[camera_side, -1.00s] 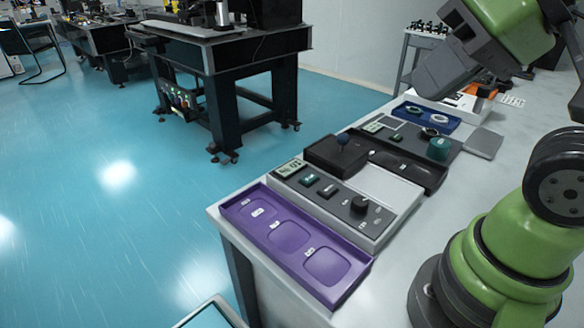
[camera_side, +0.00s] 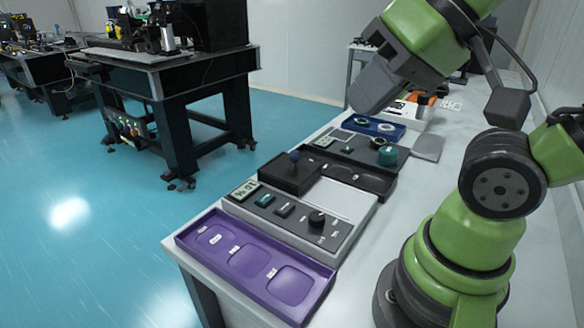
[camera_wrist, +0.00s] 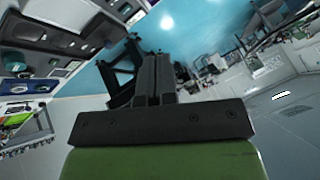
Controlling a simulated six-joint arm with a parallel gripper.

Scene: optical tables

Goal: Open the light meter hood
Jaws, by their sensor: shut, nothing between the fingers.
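A grey instrument (camera_side: 330,227) with a small display, buttons and a black knob lies on the pale table. My gripper (camera_side: 368,92) hangs above and behind the instruments, well apart from the cover. In the wrist view my gripper's fingers (camera_wrist: 153,76) are together and empty.
A purple tray (camera_side: 250,262) lies in front of the instrument. Behind it are a dark panel with a teal knob (camera_side: 388,155), a blue tray (camera_side: 372,126) and a grey plate (camera_side: 428,148). A dark optical table (camera_side: 170,75) stands across the blue floor.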

